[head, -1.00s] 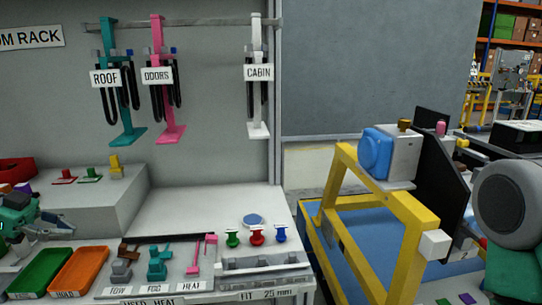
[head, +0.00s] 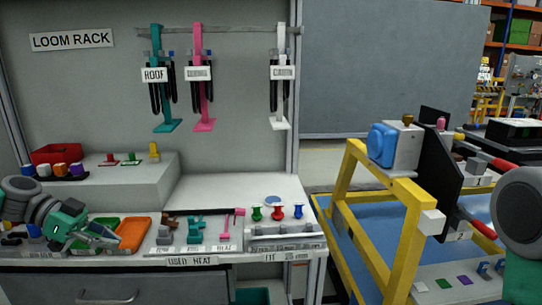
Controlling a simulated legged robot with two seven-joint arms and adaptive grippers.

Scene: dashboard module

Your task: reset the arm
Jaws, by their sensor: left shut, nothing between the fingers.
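My left arm comes in from the left edge. My left gripper (head: 108,238), with a teal body and dark fingers, is shut and empty over the bench, above the green tray (head: 105,222) and just left of the orange tray (head: 133,233). It hides part of the green tray; I cannot tell whether it touches it. A grey link and teal part of my right arm show at the right edge, but the right gripper is not in view.
A loom rack with teal (head: 165,100), pink (head: 202,100) and white (head: 281,95) hangers stands behind the bench. A red bin (head: 55,154) is at left. A yellow frame (head: 400,215) carries a blue-fronted module (head: 382,145) at right.

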